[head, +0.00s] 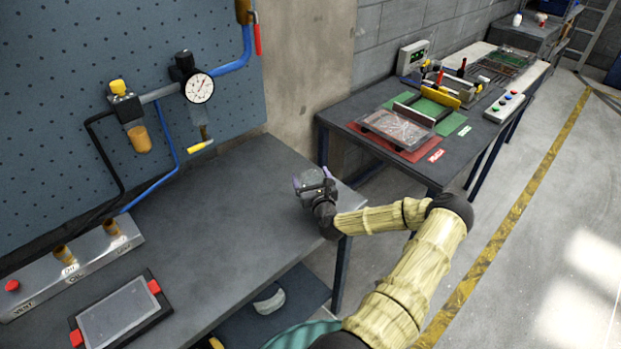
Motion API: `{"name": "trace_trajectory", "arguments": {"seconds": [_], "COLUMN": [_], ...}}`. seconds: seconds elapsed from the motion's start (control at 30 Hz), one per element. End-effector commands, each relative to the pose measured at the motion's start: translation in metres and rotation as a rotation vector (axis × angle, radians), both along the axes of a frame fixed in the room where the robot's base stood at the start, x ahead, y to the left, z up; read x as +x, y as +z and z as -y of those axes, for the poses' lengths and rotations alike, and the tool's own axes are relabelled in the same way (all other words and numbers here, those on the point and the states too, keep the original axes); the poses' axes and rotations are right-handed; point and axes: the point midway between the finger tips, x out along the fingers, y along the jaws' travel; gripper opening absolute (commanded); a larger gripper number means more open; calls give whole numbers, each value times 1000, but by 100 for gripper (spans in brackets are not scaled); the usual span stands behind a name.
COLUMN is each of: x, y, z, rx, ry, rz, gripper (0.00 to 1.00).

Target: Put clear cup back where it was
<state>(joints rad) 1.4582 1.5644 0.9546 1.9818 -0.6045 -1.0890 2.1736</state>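My gripper (313,180) is above the right end of the near grey workbench (230,200). Its purple-tipped fingers are apart, with a rounded, see-through greyish thing between them that looks like the clear cup (312,179). The cup is small and partly hidden by the fingers, so its tilt is hard to tell. On the blue pegboard, an air line carries a yellow-knobbed unit with an amber bowl (140,138). Right of it are a dial gauge (199,88) and a dark-topped unit (186,66) with a greyish lower part.
A metal panel (75,265) with amber fittings and a red button lies at the bench's left, beside a red-cornered tablet (118,314). The bench middle is clear. A second bench (405,175) with trays and tools stands right. A pale curved piece (269,298) lies below.

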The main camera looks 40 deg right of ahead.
Motion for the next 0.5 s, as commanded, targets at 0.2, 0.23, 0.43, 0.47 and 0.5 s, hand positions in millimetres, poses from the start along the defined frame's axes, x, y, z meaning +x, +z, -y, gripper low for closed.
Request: {"name": "trace_trajectory", "arguments": {"seconds": [0.2,0.23,0.43,0.47,0.5], "x": [0,0,-5,-8,-13], "y": [0,1,1,1,1], "z": [0,0,-2,-3,-4], "rx": [0,0,1,1,0], "ry": [0,0,0,0,-1], "rz": [0,0,-1,-1,-1], "gripper": [85,85,85,85,85]}}
